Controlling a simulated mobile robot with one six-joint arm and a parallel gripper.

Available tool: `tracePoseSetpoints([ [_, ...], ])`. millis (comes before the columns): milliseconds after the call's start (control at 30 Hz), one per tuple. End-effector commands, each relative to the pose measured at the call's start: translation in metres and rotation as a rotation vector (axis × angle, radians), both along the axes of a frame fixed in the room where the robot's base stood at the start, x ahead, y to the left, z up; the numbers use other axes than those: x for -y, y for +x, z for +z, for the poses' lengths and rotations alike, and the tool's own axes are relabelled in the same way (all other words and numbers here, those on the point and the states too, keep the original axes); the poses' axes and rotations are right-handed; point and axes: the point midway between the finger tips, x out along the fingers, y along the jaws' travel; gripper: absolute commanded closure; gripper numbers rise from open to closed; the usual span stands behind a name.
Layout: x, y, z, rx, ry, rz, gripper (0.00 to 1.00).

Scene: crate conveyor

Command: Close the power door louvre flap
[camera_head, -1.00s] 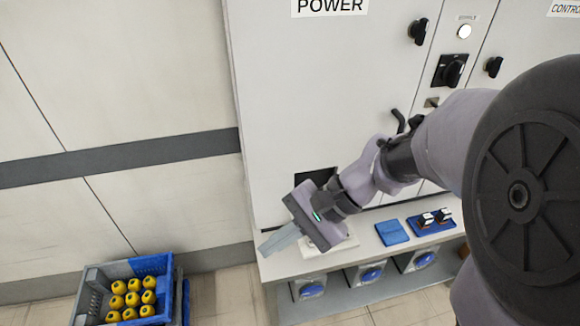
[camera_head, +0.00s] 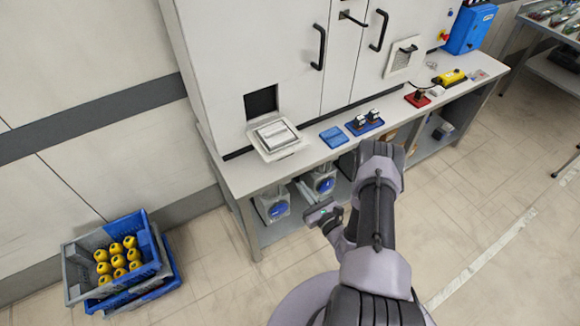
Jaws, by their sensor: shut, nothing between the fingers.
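The power door (camera_head: 240,50) is the large pale cabinet door at left. Low on it is a dark square opening (camera_head: 261,101). The louvre flap (camera_head: 276,135), a pale framed panel, sticks out below the opening over the bench, so it stands open. Part of the bench's lower shelf is hidden behind my arm.
The bench (camera_head: 240,178) holds a blue pad (camera_head: 333,137), a blue tray (camera_head: 364,126), a red-based item (camera_head: 417,100) and a yellow box (camera_head: 450,77). Blue-faced units (camera_head: 271,207) sit underneath. Blue and grey crates (camera_head: 155,262) with yellow items stand at lower left. The floor between is clear.

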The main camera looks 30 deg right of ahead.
Motion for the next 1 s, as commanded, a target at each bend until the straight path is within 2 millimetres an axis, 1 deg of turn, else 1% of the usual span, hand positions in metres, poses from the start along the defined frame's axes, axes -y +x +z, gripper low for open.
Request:
tracePoseSetpoints([
  [33,-0.002,0.011,-0.002,0.003,-0.004,0.006,1.00],
  [100,-0.003,0.027,-0.002,0.003,-0.002,0.006,1.00],
  [333,-0.004,0.077,-0.002,0.004,-0.002,0.006,1.00],
  [433,-0.004,0.080,0.019,0.003,0.001,0.004,1.00],
  [500,-0.004,0.082,0.028,0.002,0.001,0.004,1.00],
  [600,-0.005,0.084,0.035,0.001,0.001,0.004,1.00],
  [700,-0.005,0.085,0.039,0.001,0.001,0.004,1.00],
  [1000,-0.005,0.085,0.039,0.000,0.001,0.004,1.00],
])
